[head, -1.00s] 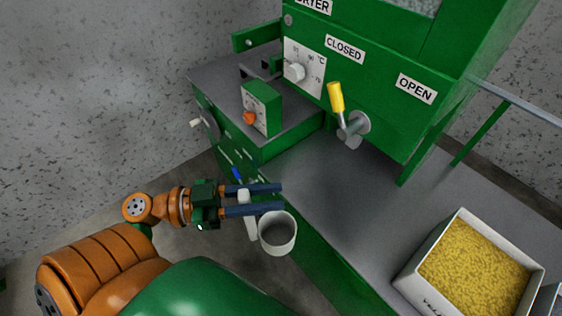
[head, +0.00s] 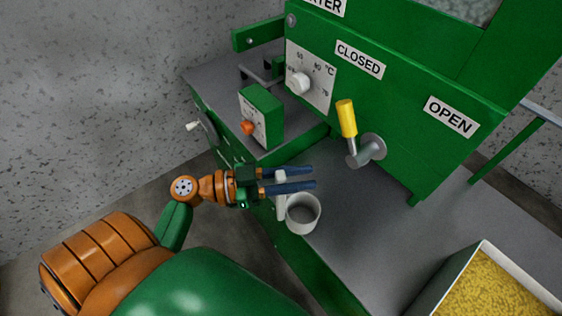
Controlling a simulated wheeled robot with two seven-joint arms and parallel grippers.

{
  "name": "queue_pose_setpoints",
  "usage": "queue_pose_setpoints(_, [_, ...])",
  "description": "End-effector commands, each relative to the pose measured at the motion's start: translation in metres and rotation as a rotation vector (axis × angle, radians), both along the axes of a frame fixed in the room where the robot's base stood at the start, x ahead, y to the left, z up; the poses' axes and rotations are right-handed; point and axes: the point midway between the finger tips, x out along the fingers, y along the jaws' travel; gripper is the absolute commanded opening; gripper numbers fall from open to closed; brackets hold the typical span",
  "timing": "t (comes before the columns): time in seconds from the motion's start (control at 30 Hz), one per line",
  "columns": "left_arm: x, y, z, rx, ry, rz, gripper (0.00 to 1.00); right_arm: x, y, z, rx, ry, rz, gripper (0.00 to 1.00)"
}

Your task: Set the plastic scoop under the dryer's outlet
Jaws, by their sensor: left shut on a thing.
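The plastic scoop (head: 303,213) is a pale grey cup with a handle on its left side. My left gripper (head: 314,178) is shut on the scoop's handle, with its two blue fingers pointing right. The scoop looks empty and hangs upright near the front edge of the grey bench. I cannot tell its height above the bench. The green dryer (head: 400,85) stands behind, to the right of the gripper. Its yellow-handled lever (head: 347,120) points up, towards the CLOSED label. The grey outlet (head: 366,151) is at the lever's base. My right gripper is not in view.
A white box of yellow grain (head: 490,295) stands on the bench at the lower right. A green control box with an orange knob (head: 262,117) is on the left. The grey bench top (head: 395,235) below the outlet is clear.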

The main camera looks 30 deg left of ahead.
Motion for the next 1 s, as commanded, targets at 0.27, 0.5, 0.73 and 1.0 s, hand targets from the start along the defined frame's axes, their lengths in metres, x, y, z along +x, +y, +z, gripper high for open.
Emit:
queue_pose_setpoints(0.27, [0.041,-0.015,-0.004,-0.002,-0.003,0.000,0.00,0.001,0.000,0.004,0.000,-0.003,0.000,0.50])
queue_pose_setpoints(0.5, [0.075,-0.027,-0.011,0.001,-0.004,-0.002,0.00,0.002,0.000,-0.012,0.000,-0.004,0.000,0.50])
queue_pose_setpoints(0.73, [0.109,-0.039,-0.013,0.000,-0.005,-0.001,0.00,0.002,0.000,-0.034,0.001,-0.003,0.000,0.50])
queue_pose_setpoints(1.0, [0.147,-0.053,-0.014,0.002,-0.004,0.000,0.00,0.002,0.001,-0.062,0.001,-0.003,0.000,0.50])
